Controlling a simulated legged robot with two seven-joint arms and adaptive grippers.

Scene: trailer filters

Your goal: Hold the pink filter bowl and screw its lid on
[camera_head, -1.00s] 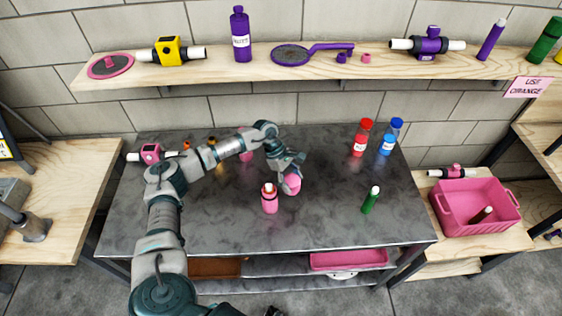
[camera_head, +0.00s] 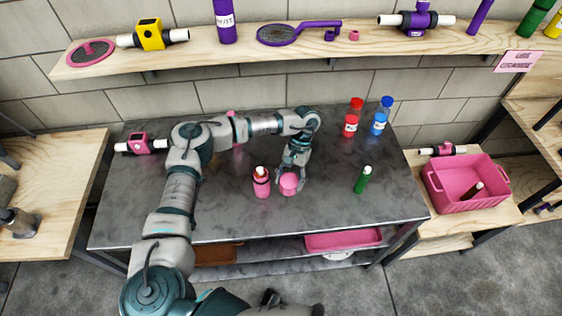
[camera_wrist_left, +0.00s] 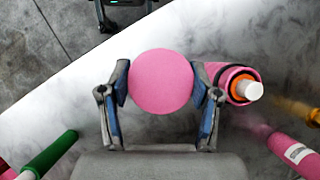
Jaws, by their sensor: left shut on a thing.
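My left gripper (camera_head: 289,186) is shut on a round pink piece (camera_head: 289,181), apparently the lid. In the left wrist view this piece (camera_wrist_left: 161,82) fills the space between the two fingers (camera_wrist_left: 161,95). I cannot tell whether it touches the table. The pink filter bowl (camera_head: 262,187) stands upright just left of it in the head view, with an orange and white filter end sticking out of its open top. In the left wrist view the bowl (camera_wrist_left: 225,75) is right of the gripper, close to the right finger. My right gripper is not in view.
A green-bodied tube (camera_head: 361,180) stands right of the gripper. Red (camera_head: 352,120) and blue (camera_head: 381,118) bottles stand at the back right. A pink housing (camera_head: 144,142) lies at the back left. A pink crate (camera_head: 462,201) is on the right bench. The table's front is clear.

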